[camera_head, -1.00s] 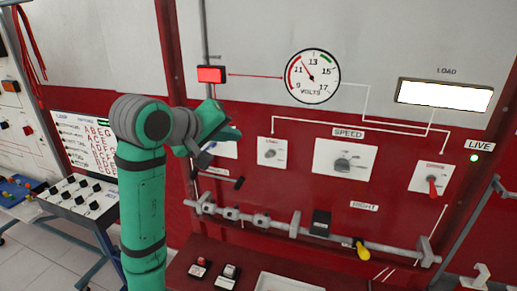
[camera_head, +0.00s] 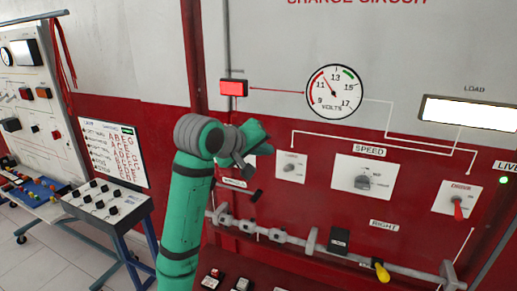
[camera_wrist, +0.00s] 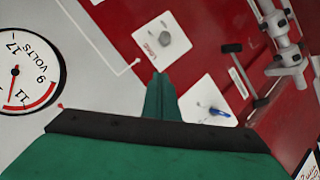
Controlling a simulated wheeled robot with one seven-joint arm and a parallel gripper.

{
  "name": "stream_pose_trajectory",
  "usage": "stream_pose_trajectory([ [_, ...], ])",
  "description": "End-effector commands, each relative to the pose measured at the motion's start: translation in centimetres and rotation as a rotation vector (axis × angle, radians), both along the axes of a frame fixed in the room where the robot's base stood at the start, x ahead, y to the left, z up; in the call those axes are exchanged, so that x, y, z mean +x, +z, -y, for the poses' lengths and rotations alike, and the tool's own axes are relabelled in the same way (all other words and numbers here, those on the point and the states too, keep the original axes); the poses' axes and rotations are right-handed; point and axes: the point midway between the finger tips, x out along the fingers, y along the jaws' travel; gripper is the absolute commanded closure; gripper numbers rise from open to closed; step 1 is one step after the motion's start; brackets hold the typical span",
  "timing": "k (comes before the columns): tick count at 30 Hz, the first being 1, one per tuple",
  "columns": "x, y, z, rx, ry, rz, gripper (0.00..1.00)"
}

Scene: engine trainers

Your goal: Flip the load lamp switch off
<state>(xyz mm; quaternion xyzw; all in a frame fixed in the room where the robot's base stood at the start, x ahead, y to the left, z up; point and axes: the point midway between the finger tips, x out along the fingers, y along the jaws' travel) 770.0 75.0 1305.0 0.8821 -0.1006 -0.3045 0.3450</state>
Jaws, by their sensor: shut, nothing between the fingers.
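The LOAD panel (camera_head: 470,113) glows white at the right in the head view. My gripper (camera_head: 262,133) is in front of the red board, left of the speed dial. In the wrist view my green fingers (camera_wrist: 161,82) are together and empty. A white plate with a blue lever (camera_wrist: 220,112) lies just right of the fingertips, apart from them as far as I see; my arm mostly hides it in the head view. A white plate with a small grey knob (camera_wrist: 165,38) lies beyond the fingertips; the knob also shows in the head view (camera_head: 289,167). I cannot read which is the load lamp switch.
The voltmeter (camera_head: 335,91) and red lamp (camera_head: 234,88) are above. A grey rail with clamps (camera_head: 312,241) sticks out below. A blue-framed console (camera_head: 108,203) stands at left.

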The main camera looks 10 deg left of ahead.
Motion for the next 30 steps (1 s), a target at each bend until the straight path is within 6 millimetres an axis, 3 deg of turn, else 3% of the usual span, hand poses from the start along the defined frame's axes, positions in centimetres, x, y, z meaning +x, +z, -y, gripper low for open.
stream_pose_trajectory([
  [4, 2.1, -1.3, 1.2, 0.001, -0.002, -0.002, 1.0],
  [12, 0.5, -3.5, 3.0, 0.0, 0.0, 0.0, 1.0],
  [30, 0.2, -3.9, 3.7, -0.004, -0.005, 0.009, 1.0],
])
